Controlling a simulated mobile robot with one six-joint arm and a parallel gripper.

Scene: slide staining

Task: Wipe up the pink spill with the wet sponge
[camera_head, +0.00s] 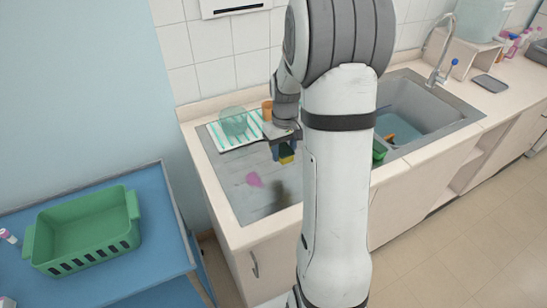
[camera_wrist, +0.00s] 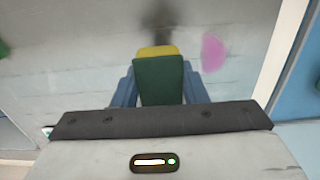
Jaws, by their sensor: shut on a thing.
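The pink spill (camera_head: 254,179) is a small patch on the grey draining surface beside the sink. It also shows in the wrist view (camera_wrist: 212,52), up and right of my gripper. My gripper (camera_head: 285,152) points down above that surface and is shut on the sponge (camera_head: 287,159). The sponge (camera_wrist: 158,80) is green and yellow, with blue fingers on both sides of it. A dark shadow lies on the surface apart from the sponge, so the sponge looks raised above it. Whether the sponge is wet cannot be seen.
A striped cloth (camera_head: 222,143) with a clear bowl (camera_head: 233,121) and an orange cup (camera_head: 267,110) lies behind the spill. The sink basin (camera_head: 428,117) and tap (camera_head: 437,75) are to the right. A green basket (camera_head: 85,228) stands on a blue cart (camera_head: 160,222) at left.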

